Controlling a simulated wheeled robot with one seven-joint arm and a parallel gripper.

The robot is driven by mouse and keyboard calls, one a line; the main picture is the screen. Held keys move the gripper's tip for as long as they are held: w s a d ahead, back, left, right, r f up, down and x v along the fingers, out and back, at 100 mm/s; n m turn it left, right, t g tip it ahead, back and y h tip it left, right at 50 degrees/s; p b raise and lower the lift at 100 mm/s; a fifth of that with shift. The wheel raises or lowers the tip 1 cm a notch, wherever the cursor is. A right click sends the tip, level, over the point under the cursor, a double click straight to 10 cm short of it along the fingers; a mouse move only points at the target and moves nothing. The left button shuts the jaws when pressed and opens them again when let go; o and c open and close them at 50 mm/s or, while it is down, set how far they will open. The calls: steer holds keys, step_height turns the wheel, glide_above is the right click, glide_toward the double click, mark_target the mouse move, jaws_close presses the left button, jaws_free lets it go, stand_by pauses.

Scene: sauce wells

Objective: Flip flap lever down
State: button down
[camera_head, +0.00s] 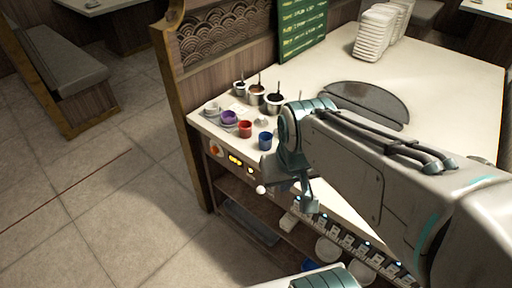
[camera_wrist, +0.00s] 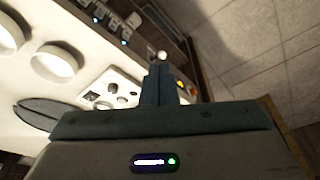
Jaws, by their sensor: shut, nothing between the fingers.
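A small white ball knob (camera_head: 261,189), which looks like the lever's end, sticks out from the counter's front panel below the yellow-lit displays. It also shows in the wrist view (camera_wrist: 162,55), just beyond my fingertips. The lever's stem is hard to make out. My gripper (camera_head: 308,200) is shut and empty, pointing down in front of the counter edge, to the right of the knob. In the wrist view its two fingers (camera_wrist: 161,72) are together. I cannot tell whether they touch the knob. A dark half-round plate (camera_head: 368,100) lies on the counter top.
A blue cup (camera_head: 265,140), a red cup (camera_head: 245,129) and a purple bowl (camera_head: 229,118) stand near the counter's front left. Sauce pots (camera_head: 274,101) with ladles stand behind them. A row of switches (camera_head: 349,243) runs along the front. Open floor (camera_head: 110,200) lies left.

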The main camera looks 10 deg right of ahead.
steer(key=shift+s, duration=0.15)
steer(key=w+d+f+m+g+b, duration=0.2)
steer(key=w+f+m+b, duration=0.3)
steer(key=w+f+m, duration=0.5)
steer(key=w+f, duration=0.7)
steer(key=w, duration=0.4)
steer(key=shift+f+m, duration=0.15)
steer(key=shift+m, duration=0.25)
steer(key=shift+s, duration=0.1)
steer(key=f, duration=1)
steer(key=shift+w+a, duration=0.1)
steer(key=shift+w, duration=0.3)
